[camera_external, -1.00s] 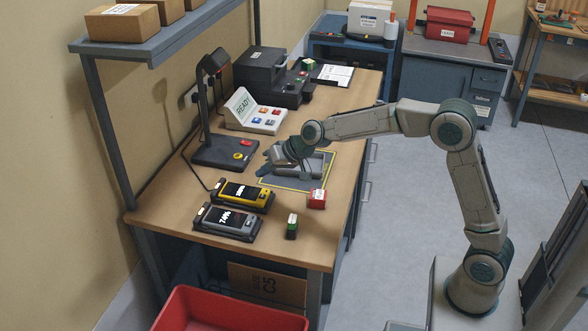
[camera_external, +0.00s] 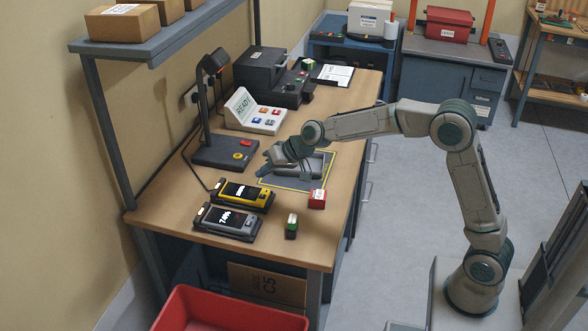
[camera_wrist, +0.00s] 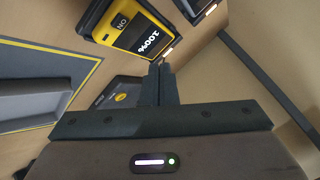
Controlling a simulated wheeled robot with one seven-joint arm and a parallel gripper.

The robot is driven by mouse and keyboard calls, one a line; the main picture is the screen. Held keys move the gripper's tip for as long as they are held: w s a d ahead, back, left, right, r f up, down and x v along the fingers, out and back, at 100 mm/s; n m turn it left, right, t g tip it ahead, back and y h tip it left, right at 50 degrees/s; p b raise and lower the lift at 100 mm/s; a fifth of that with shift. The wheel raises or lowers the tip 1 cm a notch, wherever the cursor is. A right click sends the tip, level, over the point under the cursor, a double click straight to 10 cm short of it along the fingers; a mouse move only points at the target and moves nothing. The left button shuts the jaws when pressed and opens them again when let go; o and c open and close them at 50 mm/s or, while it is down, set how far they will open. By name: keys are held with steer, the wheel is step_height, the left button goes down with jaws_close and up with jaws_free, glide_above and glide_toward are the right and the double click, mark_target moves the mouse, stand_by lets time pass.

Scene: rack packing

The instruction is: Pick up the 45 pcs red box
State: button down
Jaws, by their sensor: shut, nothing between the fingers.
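A small red box (camera_external: 317,199) with a white label stands on the workbench, just in front of the grey mat with the yellow outline. My gripper (camera_external: 268,164) is above that mat, behind and to the left of the red box, and apart from it. In the wrist view my gripper (camera_wrist: 159,70) shows its two fingers pressed together with nothing between them. The red box does not show in the wrist view. The writing on its label is too small to read.
A green and white box (camera_external: 291,226) stands near the bench's front edge. A yellow scanner (camera_external: 244,195) and a grey scanner (camera_external: 226,222) sit to its left. A black lamp stand (camera_external: 225,155) is left of my gripper. A grey tray (camera_external: 313,163) lies on the mat.

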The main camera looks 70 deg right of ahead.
steer(key=c, duration=2.1)
jaws_free()
steer(key=shift+c, duration=0.2)
steer(key=o, duration=1.5)
step_height(320, 180, up, 3)
steer(key=m+g+h+p, duration=0.1)
steer(key=m+g+p, duration=0.6)
steer(key=m+g, duration=0.2)
glide_above(318, 194)
steer(key=f, duration=0.8)
steer(key=shift+s+a, duration=0.2)
steer(key=shift+s, duration=0.15)
steer(key=shift+w+d+f+p, duration=0.15)
steer(key=shift+f+p, duration=0.2)
steer(key=shift+f, duration=0.95)
steer(key=shift+w+d+f+p, duration=0.15)
steer(key=shift+f+p, duration=0.15)
steer(key=shift+f, duration=1)
